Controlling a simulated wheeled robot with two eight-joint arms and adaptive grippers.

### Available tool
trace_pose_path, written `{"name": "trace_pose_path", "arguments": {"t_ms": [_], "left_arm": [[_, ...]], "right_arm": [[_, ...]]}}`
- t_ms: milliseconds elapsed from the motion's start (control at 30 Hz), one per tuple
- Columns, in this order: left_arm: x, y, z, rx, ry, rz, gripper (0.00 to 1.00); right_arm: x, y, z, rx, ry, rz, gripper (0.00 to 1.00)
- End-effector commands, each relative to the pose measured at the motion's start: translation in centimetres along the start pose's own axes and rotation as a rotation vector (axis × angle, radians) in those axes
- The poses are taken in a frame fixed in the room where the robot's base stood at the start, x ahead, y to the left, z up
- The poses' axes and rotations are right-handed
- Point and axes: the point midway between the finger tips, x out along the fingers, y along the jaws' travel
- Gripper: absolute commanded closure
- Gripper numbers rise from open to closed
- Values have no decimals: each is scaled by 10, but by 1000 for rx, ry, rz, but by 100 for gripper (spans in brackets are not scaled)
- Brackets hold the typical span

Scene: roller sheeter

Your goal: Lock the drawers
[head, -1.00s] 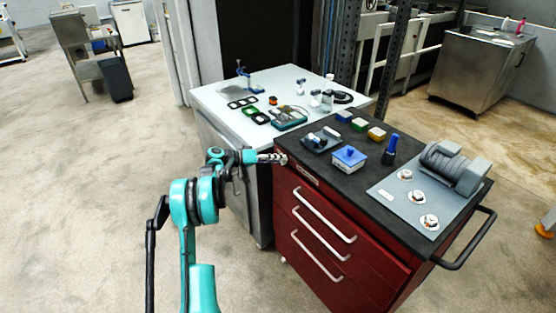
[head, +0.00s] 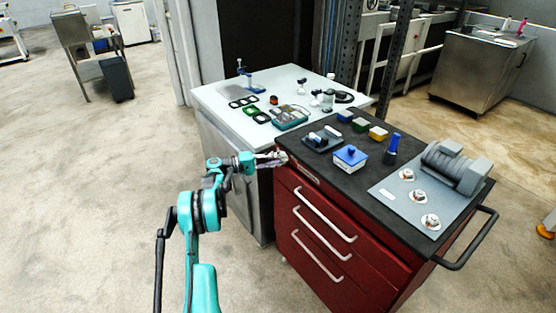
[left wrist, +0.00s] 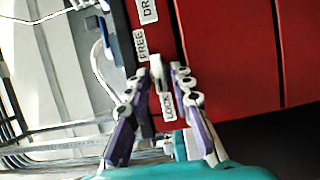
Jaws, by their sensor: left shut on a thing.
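The red drawer cabinet (head: 345,262) stands at centre right in the head view, its drawers with pale bar handles all flush. My left gripper (head: 278,158) is at the cabinet's upper left front corner. In the left wrist view its fingers (left wrist: 166,72) are shut on a small pale lock lever (left wrist: 160,76) on the red front. A FREE label (left wrist: 142,44) sits above the fingertips and a LOCK label (left wrist: 168,106) sits between the fingers below them. The fingers partly hide the lever, so its exact setting is hard to tell. My right gripper is in neither view.
The cabinet's black top carries a roller sheeter (head: 452,170), a blue-lidded box (head: 349,155) and a blue bottle (head: 391,149). A white-topped bench (head: 215,98) with small tools adjoins at the left. The floor left of my arm is clear.

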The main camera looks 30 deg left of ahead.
Motion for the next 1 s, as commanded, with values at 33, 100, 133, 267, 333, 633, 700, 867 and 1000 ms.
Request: {"name": "trace_pose_path", "arguments": {"t_ms": [33, 100, 133, 267, 333, 633, 700, 867, 1000], "left_arm": [[1, 0, 0, -8, 0, 3, 100], [1, 0, 0, -19, 0, 7, 100], [1, 0, 0, -23, 0, 8, 100], [1, 0, 0, -30, 0, 12, 100], [1, 0, 0, -31, 0, 12, 100], [1, 0, 0, -30, 0, 12, 68], [1, 0, 0, -30, 0, 12, 68], [1, 0, 0, -29, 0, 12, 68], [0, 0, 0, -3, 1, 1, 68]], "right_arm": [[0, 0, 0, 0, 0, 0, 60], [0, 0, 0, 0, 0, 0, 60], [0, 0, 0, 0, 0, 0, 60], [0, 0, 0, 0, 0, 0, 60], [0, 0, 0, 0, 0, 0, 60], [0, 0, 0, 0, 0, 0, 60], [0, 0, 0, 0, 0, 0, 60], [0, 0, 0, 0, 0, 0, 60], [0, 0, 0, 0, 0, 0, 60]]}}
